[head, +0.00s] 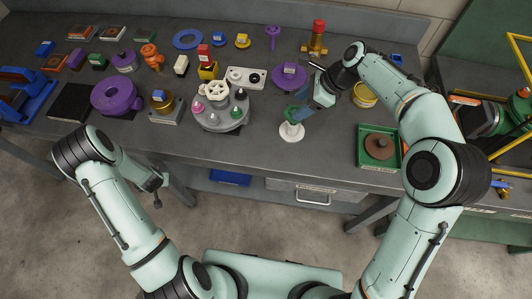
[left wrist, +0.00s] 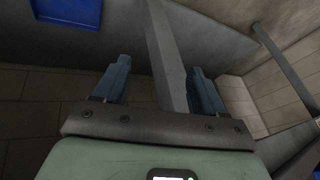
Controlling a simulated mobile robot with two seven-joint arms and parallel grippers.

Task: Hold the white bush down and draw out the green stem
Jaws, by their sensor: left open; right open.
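The white bush (head: 291,132) stands upright on the grey bench near its front edge, in the middle of the head view. The green stem (head: 291,113) shows at its top. My right gripper (head: 303,108) is open, with its blue fingers tilted down right beside the green stem; I cannot tell whether they touch it. My left gripper (head: 158,194) is low in front of the bench, far from the bush. In the left wrist view the left gripper (left wrist: 156,82) is open, with nothing between its fingers.
A grey round stand with colored knobs (head: 221,114) is left of the bush. A green tray (head: 362,155) with a brown disc is to the right. A blue bin (head: 230,177) is below.

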